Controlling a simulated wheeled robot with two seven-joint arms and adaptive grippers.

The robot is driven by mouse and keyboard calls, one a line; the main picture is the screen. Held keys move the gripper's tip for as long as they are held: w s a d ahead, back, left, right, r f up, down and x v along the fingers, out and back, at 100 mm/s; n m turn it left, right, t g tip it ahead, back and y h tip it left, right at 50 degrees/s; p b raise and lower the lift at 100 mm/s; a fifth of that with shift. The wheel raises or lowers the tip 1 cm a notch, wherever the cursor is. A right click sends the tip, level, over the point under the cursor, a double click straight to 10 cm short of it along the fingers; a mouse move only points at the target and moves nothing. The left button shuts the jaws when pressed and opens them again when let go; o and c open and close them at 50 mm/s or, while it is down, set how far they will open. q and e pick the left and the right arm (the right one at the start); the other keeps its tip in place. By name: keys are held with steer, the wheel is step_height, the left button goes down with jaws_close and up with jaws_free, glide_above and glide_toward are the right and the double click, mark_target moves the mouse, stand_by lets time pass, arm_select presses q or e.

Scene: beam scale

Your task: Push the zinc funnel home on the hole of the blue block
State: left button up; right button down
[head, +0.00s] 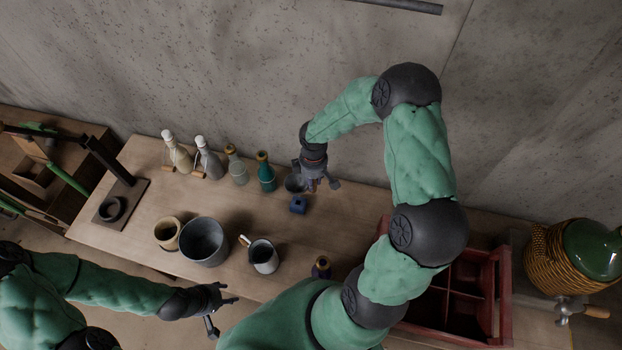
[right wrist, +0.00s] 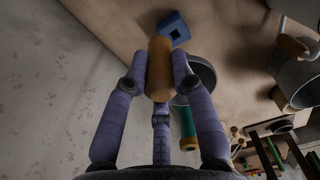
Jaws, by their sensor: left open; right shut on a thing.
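The zinc funnel (head: 293,184) is a grey round cup near the back of the table, partly behind my right gripper (head: 322,184). In the right wrist view the grey funnel (right wrist: 204,72) lies behind a wooden cylinder (right wrist: 160,68), which looks like its handle. My right gripper's purple fingers are shut on that cylinder. The blue block (head: 298,205) sits on the table just in front of the funnel. The right wrist view shows the block (right wrist: 173,27) with a dark hole; the funnel appears beside it, not over it. My left gripper (head: 225,311) is open and empty at the table's front.
A teal bottle (head: 265,172) stands close left of the funnel, with several pale bottles further left. A grey pot (head: 203,242), a beige pot (head: 168,233) and a mug (head: 263,257) stand in front. A red crate (head: 499,300) is at right. Table around the block's right looks clear.

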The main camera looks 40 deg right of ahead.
steer(key=shift+b, duration=0.3)
step_height(320, 180, down, 6)
steer(key=b, duration=0.5)
steer(key=shift+w+r, duration=0.1)
steer(key=shift+r, duration=0.1)
stand_by(0.7)
steer(key=shift+f+b, duration=1.8)
steer(key=shift+f, duration=0.1)
steer(key=c, duration=1)
jaws_free()
steer(key=shift+o, duration=0.2)
